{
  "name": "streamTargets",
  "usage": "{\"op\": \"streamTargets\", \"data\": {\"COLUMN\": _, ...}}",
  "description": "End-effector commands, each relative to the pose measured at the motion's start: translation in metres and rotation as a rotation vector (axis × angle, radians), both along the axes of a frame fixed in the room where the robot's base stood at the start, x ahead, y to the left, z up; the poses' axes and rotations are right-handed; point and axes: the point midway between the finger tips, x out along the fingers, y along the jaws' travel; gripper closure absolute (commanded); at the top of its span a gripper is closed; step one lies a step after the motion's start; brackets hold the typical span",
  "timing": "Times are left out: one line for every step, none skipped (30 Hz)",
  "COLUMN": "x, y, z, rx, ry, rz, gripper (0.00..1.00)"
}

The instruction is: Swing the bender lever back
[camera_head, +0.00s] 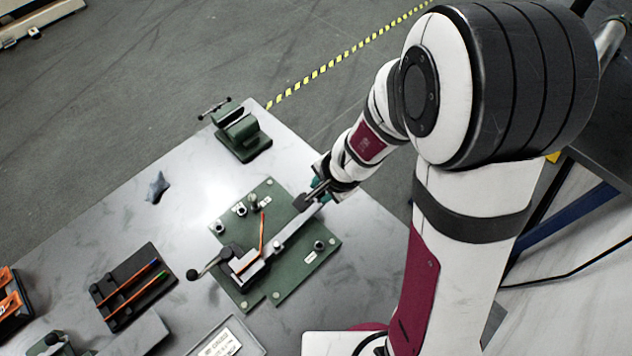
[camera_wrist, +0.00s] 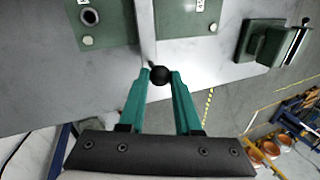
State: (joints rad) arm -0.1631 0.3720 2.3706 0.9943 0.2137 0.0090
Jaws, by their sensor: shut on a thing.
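The bender is a green plate (camera_head: 319,248) with pegs and bolts, lying on the metal table. Its lever is a long grey bar (camera_head: 292,232) that runs from the block at lower left up to the plate's upper right edge. An orange copper strip (camera_head: 262,232) stands out from the block at an angle to the bar. My gripper (camera_head: 316,192) is at the lever's outer end, partly hidden by my wrist. In the wrist view, the teal fingers of my gripper (camera_wrist: 160,76) are shut on the lever's black ball knob (camera_wrist: 160,75). The green plate (camera_wrist: 103,12) shows behind.
A short handle with a black ball (camera_head: 192,276) sticks out left of the block. A green vise (camera_head: 243,136) stands at the table's far corner. A dark tray (camera_head: 112,284) with thin rods and a crumpled blue-grey cloth (camera_head: 157,187) lie to the left.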

Motion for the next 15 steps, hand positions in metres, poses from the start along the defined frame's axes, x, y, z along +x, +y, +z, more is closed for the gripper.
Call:
{"op": "streamTargets", "data": {"x": -0.0010, "y": -0.0013, "z": 0.0003, "rx": -0.001, "ry": -0.001, "rz": -0.009, "gripper": 1.00}}
{"op": "streamTargets", "data": {"x": -0.0016, "y": -0.0019, "z": 0.0003, "rx": 0.001, "ry": -0.001, "rz": -0.015, "gripper": 1.00}}
{"op": "streamTargets", "data": {"x": -0.0023, "y": -0.0025, "z": 0.0004, "rx": 0.001, "ry": -0.001, "rz": -0.021, "gripper": 1.00}}
{"op": "streamTargets", "data": {"x": -0.0027, "y": -0.0030, "z": 0.0004, "rx": 0.000, "ry": -0.001, "rz": -0.025, "gripper": 1.00}}
{"op": "streamTargets", "data": {"x": -0.0032, "y": -0.0035, "z": 0.0005, "rx": 0.000, "ry": -0.001, "rz": -0.028, "gripper": 1.00}}
{"op": "streamTargets", "data": {"x": -0.0035, "y": -0.0039, "z": 0.0005, "rx": 0.000, "ry": -0.001, "rz": -0.033, "gripper": 1.00}}
{"op": "streamTargets", "data": {"x": -0.0039, "y": -0.0042, "z": 0.0004, "rx": 0.000, "ry": -0.001, "rz": -0.036, "gripper": 1.00}}
{"op": "streamTargets", "data": {"x": -0.0042, "y": -0.0045, "z": 0.0005, "rx": 0.000, "ry": -0.001, "rz": -0.037, "gripper": 1.00}}
{"op": "streamTargets", "data": {"x": -0.0046, "y": -0.0048, "z": 0.0004, "rx": 0.000, "ry": -0.001, "rz": -0.040, "gripper": 1.00}}
{"op": "streamTargets", "data": {"x": -0.0049, "y": -0.0051, "z": 0.0003, "rx": 0.000, "ry": -0.001, "rz": -0.042, "gripper": 1.00}}
{"op": "streamTargets", "data": {"x": -0.0051, "y": -0.0053, "z": 0.0002, "rx": 0.000, "ry": 0.000, "rz": -0.043, "gripper": 1.00}}
{"op": "streamTargets", "data": {"x": -0.0054, "y": -0.0056, "z": 0.0001, "rx": -0.001, "ry": -0.001, "rz": -0.044, "gripper": 1.00}}
{"op": "streamTargets", "data": {"x": -0.0056, "y": -0.0057, "z": 0.0000, "rx": -0.001, "ry": -0.001, "rz": -0.044, "gripper": 1.00}}
{"op": "streamTargets", "data": {"x": -0.0058, "y": -0.0058, "z": -0.0001, "rx": -0.001, "ry": 0.000, "rz": -0.045, "gripper": 1.00}}
{"op": "streamTargets", "data": {"x": -0.0059, "y": -0.0060, "z": -0.0001, "rx": -0.001, "ry": 0.000, "rz": -0.045, "gripper": 1.00}}
